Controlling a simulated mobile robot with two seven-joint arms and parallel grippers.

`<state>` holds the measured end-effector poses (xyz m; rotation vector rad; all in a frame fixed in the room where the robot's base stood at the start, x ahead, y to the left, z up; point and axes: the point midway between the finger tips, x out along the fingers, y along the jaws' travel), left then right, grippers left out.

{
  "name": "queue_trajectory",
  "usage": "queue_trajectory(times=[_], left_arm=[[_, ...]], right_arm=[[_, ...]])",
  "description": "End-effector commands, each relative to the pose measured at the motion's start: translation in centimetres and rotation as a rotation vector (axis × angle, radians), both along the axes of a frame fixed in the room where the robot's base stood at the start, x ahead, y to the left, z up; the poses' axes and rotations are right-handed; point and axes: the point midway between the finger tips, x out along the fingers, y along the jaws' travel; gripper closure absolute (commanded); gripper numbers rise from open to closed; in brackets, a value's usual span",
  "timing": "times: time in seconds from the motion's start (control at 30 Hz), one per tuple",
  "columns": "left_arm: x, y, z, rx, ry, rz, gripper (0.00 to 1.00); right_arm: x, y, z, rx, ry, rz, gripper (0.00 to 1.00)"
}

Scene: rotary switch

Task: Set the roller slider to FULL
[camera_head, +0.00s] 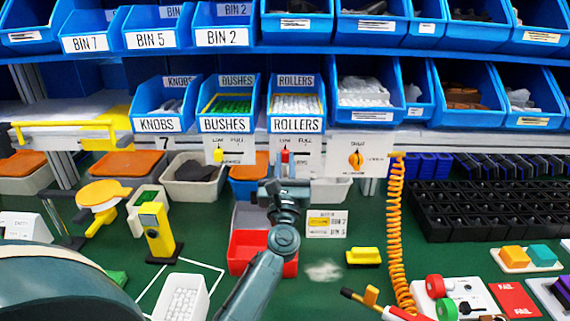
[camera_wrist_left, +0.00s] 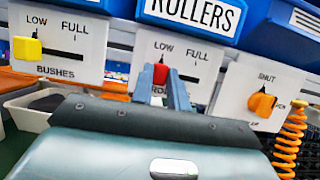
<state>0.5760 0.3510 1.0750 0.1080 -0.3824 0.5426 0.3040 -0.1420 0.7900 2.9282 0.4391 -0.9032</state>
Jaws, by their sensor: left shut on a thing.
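The roller slider is a red knob (camera_head: 285,156) on a white panel (camera_head: 306,158) marked LOW and FULL, below the ROLLERS bin. In the left wrist view, the red knob (camera_wrist_left: 160,73) sits under LOW, with the dark slot running right towards FULL. My left gripper (camera_head: 285,170) reaches up to the panel from below. Its narrow fingers (camera_wrist_left: 161,84) are shut on the red knob and partly hide it and the lower label. My right gripper is not in view.
A yellow bushes slider (camera_head: 218,155) is to the left, at its LOW side. An orange rotary knob (camera_head: 356,159) and a hanging orange coiled cord (camera_head: 396,225) are to the right. The ROLLERS bin (camera_head: 296,124) is just above. A red bin (camera_head: 245,252) stands below.

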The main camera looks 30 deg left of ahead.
Motion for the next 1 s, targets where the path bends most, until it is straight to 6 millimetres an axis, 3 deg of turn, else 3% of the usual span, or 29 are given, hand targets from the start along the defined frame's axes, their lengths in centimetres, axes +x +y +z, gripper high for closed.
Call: queue_trajectory(times=[0.4, 0.6, 0.7, 1.0], left_arm=[[0.1, -0.1, 0.0, -0.001, -0.002, 0.000, 1.00], [1.8, -3.0, -0.4, -0.006, -0.006, -0.002, 1.00], [2.5, -4.1, -0.2, -0.004, -0.005, -0.002, 1.00], [2.8, -4.6, 0.2, 0.002, -0.001, -0.005, 1.00]], right_arm=[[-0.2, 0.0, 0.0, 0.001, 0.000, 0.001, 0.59], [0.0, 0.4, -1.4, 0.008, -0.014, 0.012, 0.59], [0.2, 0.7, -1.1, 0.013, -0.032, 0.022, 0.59], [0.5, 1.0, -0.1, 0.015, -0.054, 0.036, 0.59]])
